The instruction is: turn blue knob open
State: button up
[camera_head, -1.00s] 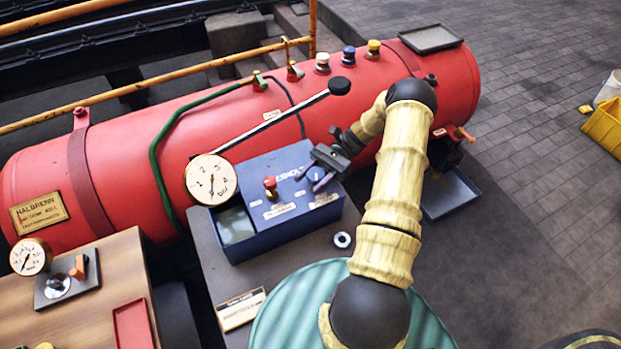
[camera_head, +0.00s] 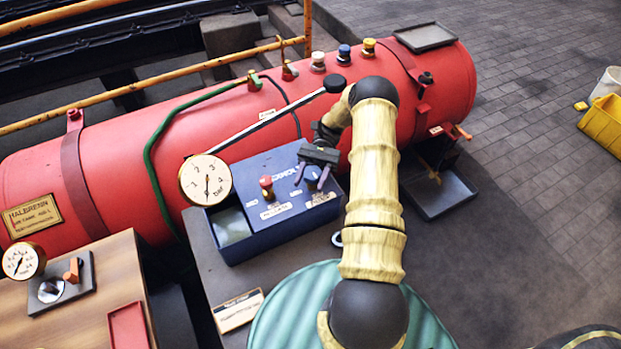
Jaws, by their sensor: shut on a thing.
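The blue knob (camera_head: 312,173) stands on top of the blue control box (camera_head: 285,226), toward its right end. My gripper (camera_head: 311,182) comes down from above right, with its two dark fingers on either side of the knob. It is shut on the knob, which is partly hidden by the gripper body. A red knob (camera_head: 266,186) stands on the same box to the left, apart from my gripper. I cannot read the knob's angle or the small markings around it.
The box sits on a grey bench beside the red boiler (camera_head: 110,165). A long lever (camera_head: 265,125) and a pressure gauge (camera_head: 206,180) stand close behind and left. White, blue and yellow caps line the boiler top. The paved floor at right is mostly clear.

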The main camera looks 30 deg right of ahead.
jog(key=o, duration=1)
